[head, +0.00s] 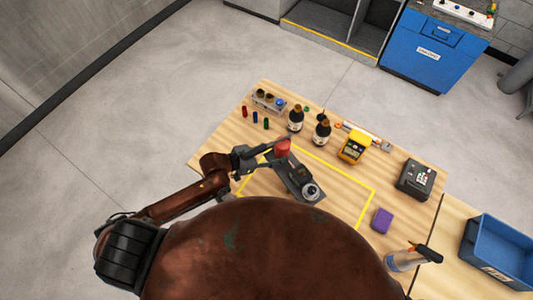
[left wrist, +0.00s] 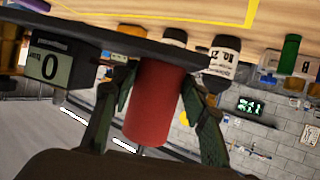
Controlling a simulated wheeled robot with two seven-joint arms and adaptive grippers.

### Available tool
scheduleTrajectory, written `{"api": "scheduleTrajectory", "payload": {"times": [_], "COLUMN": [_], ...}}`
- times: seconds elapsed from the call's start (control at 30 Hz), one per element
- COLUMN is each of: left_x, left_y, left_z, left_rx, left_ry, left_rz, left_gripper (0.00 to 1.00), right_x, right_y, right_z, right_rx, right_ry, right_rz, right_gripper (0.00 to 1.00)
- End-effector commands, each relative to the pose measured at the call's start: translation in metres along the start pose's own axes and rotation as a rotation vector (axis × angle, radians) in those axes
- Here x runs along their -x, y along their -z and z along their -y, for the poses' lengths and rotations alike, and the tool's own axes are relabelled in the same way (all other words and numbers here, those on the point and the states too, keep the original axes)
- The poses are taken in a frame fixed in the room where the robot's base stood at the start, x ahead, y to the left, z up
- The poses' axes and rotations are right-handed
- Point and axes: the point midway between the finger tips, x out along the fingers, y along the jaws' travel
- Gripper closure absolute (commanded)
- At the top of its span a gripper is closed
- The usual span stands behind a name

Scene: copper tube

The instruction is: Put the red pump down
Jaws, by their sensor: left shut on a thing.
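The red pump (head: 283,148) is a short red cylinder over the wooden table, near the far edge of a yellow outline. My left gripper (head: 272,151) reaches it from the left and is shut on it. In the left wrist view the red pump (left wrist: 158,105) sits between the two fingers, one on each side. One end of it meets a long dark plate (left wrist: 130,38); I cannot tell whether it rests on it. In the head view a dark grey device (head: 292,178) with a round silver part lies just below the pump. My right gripper is not in view.
Two dark bottles (head: 296,120) stand behind the pump, with small coloured vials (head: 255,117) to their left. A yellow meter (head: 354,147), a black device (head: 415,180) and a purple block (head: 381,220) are to the right.

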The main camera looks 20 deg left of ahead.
Motion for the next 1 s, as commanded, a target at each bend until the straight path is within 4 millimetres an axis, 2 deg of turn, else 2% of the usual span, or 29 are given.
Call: {"api": "scheduleTrajectory", "payload": {"times": [0.03,0.07,0.4,0.73,1.0], "left_x": [-0.011,-0.017,-0.068,-0.086,-0.096], "left_y": [0.01,0.01,-0.018,-0.028,-0.054], "left_z": [0.0,-0.001,-0.002,-0.002,-0.001], "left_rx": [0.001,0.002,0.001,0.001,0.0], "left_ry": [0.0,0.0,0.0,0.001,0.001], "left_rz": [-0.019,-0.018,-0.017,-0.016,-0.014], "left_gripper": [1.0,1.0,1.0,1.0,1.0], "right_x": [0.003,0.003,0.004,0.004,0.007], "right_y": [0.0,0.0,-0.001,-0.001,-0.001], "right_z": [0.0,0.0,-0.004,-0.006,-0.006], "right_rx": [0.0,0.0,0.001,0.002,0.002], "right_ry": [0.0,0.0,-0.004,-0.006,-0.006], "right_rz": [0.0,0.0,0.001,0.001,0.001], "right_gripper": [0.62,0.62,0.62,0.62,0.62]}}
